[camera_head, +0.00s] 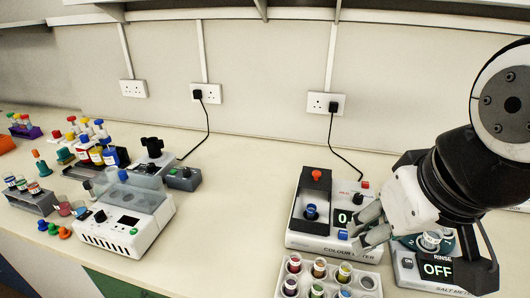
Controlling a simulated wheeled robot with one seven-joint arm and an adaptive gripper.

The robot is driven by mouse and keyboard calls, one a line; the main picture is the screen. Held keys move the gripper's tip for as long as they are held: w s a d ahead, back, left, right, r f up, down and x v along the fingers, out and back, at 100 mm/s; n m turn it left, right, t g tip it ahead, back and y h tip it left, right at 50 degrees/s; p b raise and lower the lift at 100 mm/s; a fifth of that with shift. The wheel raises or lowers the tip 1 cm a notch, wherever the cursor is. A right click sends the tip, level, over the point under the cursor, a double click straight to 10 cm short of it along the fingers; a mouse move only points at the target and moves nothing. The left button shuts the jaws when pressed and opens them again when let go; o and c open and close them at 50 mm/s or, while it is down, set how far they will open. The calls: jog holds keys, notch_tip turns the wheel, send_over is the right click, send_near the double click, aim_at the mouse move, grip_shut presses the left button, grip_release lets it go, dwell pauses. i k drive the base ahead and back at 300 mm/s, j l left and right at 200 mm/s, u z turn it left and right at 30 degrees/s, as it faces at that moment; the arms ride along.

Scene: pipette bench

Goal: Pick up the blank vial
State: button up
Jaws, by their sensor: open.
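No vial can be read as the blank one at this size. Several vials stand in a white rack (333,280) at the bottom edge, which cuts off the rack. A blue-topped piece (311,211) sits in the open well of the colour meter (318,243). A pale-topped vial (431,240) is on the salt meter at the right, partly behind my arm. My gripper (364,228) is open with nothing visible between its fingers. It is over the right side of the colour meter, to the right of the blue-topped piece and above the rack; its exact height is unclear.
A white machine with a clear lid (128,225) stands left of centre. A vial rack (30,198), small coloured caps and bottles (98,153) crowd the left. Cables run to wall sockets (325,104) behind. The bench between the white machine and the colour meter (235,220) is clear.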

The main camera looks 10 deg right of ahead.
aim_at(311, 208)
jog(key=k+j+z, duration=0.25)
jog(key=j, duration=0.2)
jog(key=l, duration=0.55)
jog(key=i+j+z, duration=0.25)
jog(key=j, duration=0.15)
jog(key=j+z, duration=0.25)
jog(key=j, duration=0.15)
